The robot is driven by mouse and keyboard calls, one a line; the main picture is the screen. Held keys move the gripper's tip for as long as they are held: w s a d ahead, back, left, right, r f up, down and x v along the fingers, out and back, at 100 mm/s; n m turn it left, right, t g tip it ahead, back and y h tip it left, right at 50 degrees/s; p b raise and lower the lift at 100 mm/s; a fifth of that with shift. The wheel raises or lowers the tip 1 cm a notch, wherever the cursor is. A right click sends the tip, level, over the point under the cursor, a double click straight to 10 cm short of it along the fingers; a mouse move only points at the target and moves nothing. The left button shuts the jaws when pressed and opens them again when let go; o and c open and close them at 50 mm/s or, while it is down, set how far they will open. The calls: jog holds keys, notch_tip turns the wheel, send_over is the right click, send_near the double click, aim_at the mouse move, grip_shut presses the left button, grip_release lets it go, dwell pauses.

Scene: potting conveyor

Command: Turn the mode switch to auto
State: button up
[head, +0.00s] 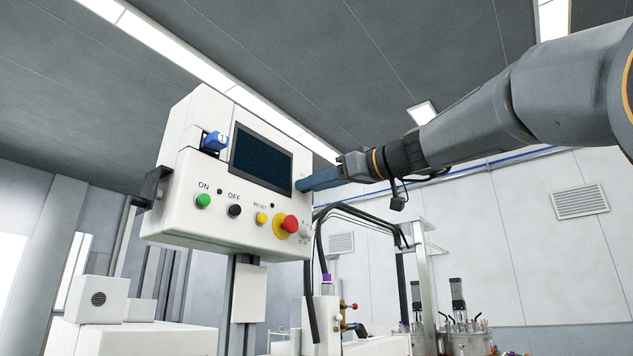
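A white control box (215,225) stands on a post, with a dark screen (261,159) on its upper face. At the right end of its button row is a small pale knob (305,230), probably the mode switch; the marks around it are too small to read, so I cannot tell its setting. My gripper (303,185) reaches in from the right. Its long blue-grey fingers end at the box's right edge, beside the screen and above the pale knob. I cannot tell whether they touch the box or are parted.
The row also holds a green ON button (203,201), black OFF button (235,211), yellow RESET button (262,218) and red emergency stop (290,223). A blue piece marked 1 (215,141) sits left of the screen. Black hoses (319,255) rise below my gripper.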

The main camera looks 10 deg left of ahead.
jog(key=shift+c, duration=0.3)
grip_shut()
jog(key=m+b, duration=0.3)
jog(key=m, duration=1.4)
jog(key=shift+m, duration=0.4)
dwell(0.4)
